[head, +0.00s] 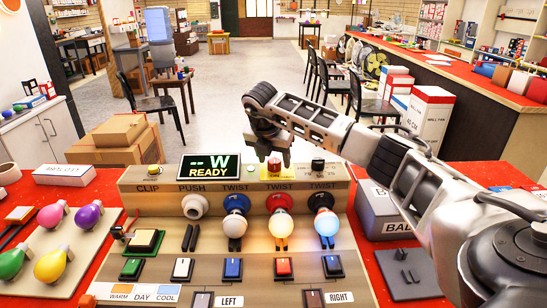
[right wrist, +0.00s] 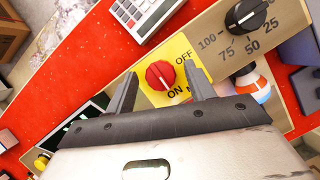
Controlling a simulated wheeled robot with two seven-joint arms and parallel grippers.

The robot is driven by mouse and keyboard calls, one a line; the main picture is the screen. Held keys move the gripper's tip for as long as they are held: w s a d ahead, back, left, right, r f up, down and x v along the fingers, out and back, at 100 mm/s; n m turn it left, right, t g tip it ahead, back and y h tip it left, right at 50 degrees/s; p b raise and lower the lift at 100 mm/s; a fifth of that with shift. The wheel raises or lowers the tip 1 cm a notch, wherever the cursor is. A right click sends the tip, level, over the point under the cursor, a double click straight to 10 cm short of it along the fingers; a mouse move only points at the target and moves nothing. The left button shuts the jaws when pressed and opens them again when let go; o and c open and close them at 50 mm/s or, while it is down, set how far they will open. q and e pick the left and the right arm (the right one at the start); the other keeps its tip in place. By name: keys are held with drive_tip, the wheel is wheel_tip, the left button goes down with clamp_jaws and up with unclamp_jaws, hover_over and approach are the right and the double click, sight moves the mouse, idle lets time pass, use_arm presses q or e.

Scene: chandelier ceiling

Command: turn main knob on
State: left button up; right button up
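The main knob is the small red knob (right wrist: 160,75) on a yellow plate (right wrist: 182,46) marked OFF and ON. In the head view this knob (head: 274,164) sits on top of the tan panel, partly behind my right gripper. My right gripper (head: 275,152) is over the knob, pointing down. In the right wrist view its two fingers (right wrist: 162,72) are apart on either side of the knob, with visible gaps. My left gripper is not in view.
A display (head: 209,168) left of the knob reads "-- W READY". A black dial (head: 318,165) stands just right of it. Several bulbs (head: 281,223) sit in the panel's front sockets below. Loose coloured bulbs (head: 52,214) lie on a board at left.

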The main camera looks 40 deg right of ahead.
drive_tip(key=v, duration=1.6)
drive_tip(key=shift+s+f, duration=0.1)
